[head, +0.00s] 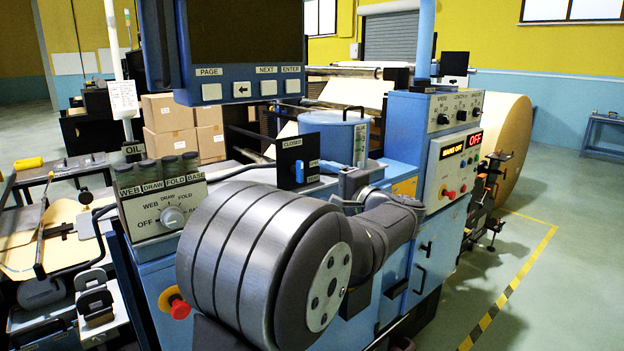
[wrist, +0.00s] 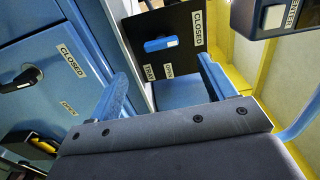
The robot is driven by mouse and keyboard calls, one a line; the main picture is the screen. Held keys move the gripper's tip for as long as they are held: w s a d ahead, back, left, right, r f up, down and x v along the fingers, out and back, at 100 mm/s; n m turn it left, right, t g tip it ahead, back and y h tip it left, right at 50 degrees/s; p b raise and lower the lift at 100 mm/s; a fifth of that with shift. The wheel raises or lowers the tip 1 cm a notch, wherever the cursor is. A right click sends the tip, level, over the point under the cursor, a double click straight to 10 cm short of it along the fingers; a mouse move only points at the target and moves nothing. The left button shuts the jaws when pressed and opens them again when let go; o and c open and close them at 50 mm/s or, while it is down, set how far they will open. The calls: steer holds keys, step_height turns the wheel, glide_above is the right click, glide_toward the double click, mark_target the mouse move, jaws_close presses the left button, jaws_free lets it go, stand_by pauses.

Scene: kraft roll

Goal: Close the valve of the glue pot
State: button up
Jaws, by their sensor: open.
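The glue pot (head: 340,140) is a blue drum on the machine in the head view. A black valve plate (head: 289,152) in front of it is lettered CLOSED at its top, with smaller labels at its right. In the wrist view the valve handle (wrist: 160,44) is a short blue bar with a white mark near its right end, on the black plate (wrist: 150,24). The bar lies across the picture; its exact setting is unclear. My gripper (wrist: 163,68) is open and empty. Its fingers point towards the plate, with the handle beyond their tips, apart from them. The head view shows my gripper (head: 350,185) partly hidden by my wrist.
A control box with a knob (head: 172,216) stands left of the plate, and the page-button panel (head: 240,88) hangs above. The blue control cabinet (head: 408,150) stands close at right. In the wrist view, a blue panel with a black handle (wrist: 20,80) is at left.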

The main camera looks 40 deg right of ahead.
mark_target(300, 173)
steer(key=s, duration=0.8)
steer(key=shift+s, duration=0.2)
steer(key=shift+w, duration=0.1)
steer(key=w, duration=1.7)
steer(key=shift+w, duration=0.2)
